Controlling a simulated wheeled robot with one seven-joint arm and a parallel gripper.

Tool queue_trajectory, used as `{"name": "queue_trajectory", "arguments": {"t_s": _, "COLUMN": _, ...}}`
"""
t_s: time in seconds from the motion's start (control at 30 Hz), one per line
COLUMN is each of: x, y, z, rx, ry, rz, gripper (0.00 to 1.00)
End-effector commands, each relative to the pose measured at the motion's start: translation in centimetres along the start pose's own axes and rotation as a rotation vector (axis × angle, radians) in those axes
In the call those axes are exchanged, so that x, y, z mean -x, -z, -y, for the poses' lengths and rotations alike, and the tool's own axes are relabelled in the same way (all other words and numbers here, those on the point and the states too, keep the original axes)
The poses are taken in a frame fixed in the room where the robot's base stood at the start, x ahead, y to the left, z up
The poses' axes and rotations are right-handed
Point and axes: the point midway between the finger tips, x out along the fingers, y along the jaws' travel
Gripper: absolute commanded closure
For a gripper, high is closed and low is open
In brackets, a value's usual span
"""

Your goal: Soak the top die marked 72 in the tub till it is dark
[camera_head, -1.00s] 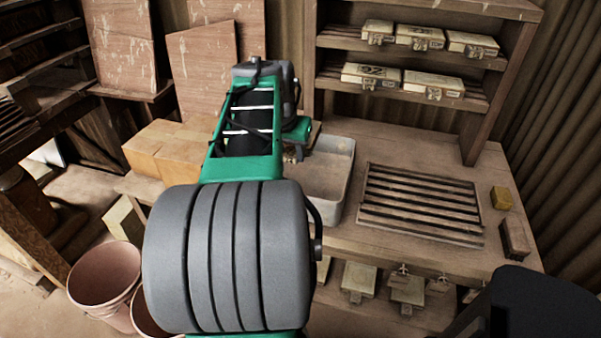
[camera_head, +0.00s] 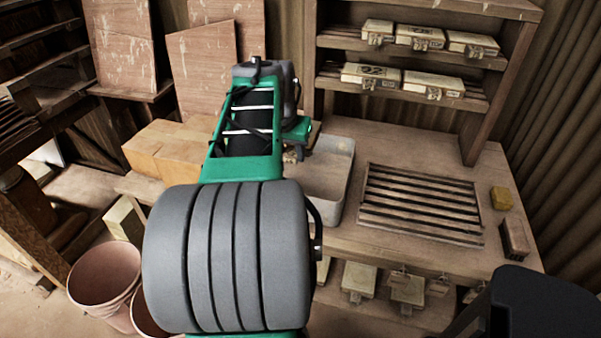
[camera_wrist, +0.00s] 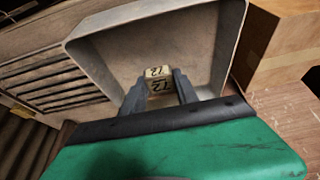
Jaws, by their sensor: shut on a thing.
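My gripper (camera_wrist: 159,82) is shut on a small pale tan die (camera_wrist: 156,71) in the wrist view. The die has dark marks that look like digits, perhaps 72, on two faces. The grey tub (camera_wrist: 108,31) lies behind and around the die in that view; I cannot tell whether the die touches its floor. In the head view the tub (camera_head: 346,178) stands on the bench, right of my arm's end. My gripper is mostly hidden there by my arm, at the tub's left side. No water surface is clear in the tub.
A slatted rack (camera_head: 420,205) lies right of the tub. A yellow block (camera_head: 502,198) and a brown block (camera_head: 515,238) sit at the bench's right. Wooden blocks (camera_head: 172,148) stand left. Shelves (camera_head: 398,48) behind hold several marked dies. Buckets (camera_head: 103,275) stand on the floor.

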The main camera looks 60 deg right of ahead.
Motion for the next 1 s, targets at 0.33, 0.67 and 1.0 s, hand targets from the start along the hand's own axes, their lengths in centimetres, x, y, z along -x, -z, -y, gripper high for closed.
{"name": "queue_trajectory", "arguments": {"t_s": 0.33, "x": 0.5, "y": 0.3, "z": 0.0, "rx": 0.0, "ry": 0.001, "rz": -0.004, "gripper": 1.0}}
{"name": "queue_trajectory", "arguments": {"t_s": 0.67, "x": 3.8, "y": 1.7, "z": 0.0, "rx": 0.0, "ry": 0.001, "rz": -0.003, "gripper": 1.0}}
{"name": "queue_trajectory", "arguments": {"t_s": 1.0, "x": 3.8, "y": 1.6, "z": 0.0, "rx": 0.0, "ry": 0.001, "rz": -0.003, "gripper": 1.0}}
